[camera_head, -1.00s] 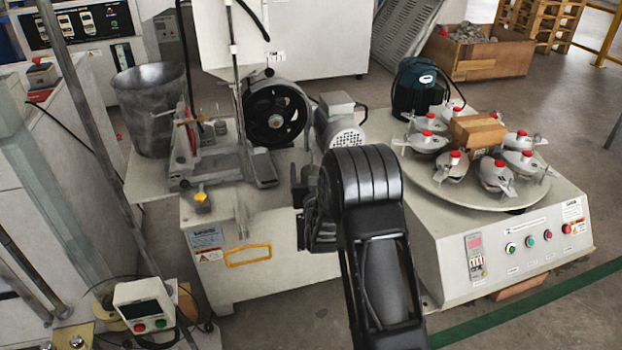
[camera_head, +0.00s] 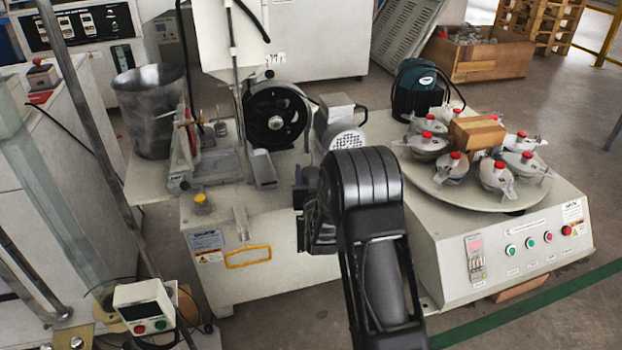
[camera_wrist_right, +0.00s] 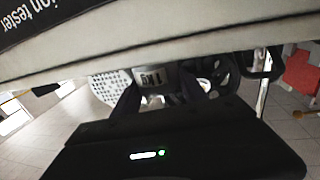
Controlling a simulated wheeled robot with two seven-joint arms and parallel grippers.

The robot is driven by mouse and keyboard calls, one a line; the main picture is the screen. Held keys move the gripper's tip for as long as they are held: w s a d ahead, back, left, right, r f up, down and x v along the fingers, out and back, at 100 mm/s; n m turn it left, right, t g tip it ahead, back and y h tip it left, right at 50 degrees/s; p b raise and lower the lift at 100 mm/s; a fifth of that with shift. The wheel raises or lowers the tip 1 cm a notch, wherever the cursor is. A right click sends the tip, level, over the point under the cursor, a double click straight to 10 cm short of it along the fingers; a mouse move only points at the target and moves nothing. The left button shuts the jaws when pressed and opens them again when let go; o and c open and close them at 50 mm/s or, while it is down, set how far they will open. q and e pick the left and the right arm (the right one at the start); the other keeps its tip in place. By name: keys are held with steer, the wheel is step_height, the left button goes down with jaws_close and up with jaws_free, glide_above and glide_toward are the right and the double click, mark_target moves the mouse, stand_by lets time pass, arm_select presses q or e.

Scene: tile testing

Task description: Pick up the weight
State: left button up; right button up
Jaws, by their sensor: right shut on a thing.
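The weight (camera_wrist_right: 150,77) is a light grey metal piece marked 1KG, upside down in the right wrist view. It sits between the two dark fingers of my right gripper (camera_wrist_right: 157,98), which is shut on it. In the head view my right gripper (camera_head: 306,208) is in front of the right side of the cream machine with the black wheel. There the gripper and arm hide most of the weight, and I cannot make it out clearly. My left gripper is not in view.
The cream machine (camera_head: 221,278) has a black wheel (camera_head: 276,116) and a grey motor (camera_head: 342,140). To the right, a turntable machine (camera_head: 432,262) carries several red-capped holders and a cardboard box (camera_head: 477,132). A metal bucket (camera_head: 150,108) stands at the left. Floor shows between the machines.

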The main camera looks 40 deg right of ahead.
jaws_close()
steer(key=shift+r, duration=0.15)
steer(key=shift+r, duration=0.1)
step_height(320, 180, up, 10)
steer(key=p, duration=0.4)
stand_by(0.3)
steer(key=shift+w, duration=0.1)
stand_by(0.5)
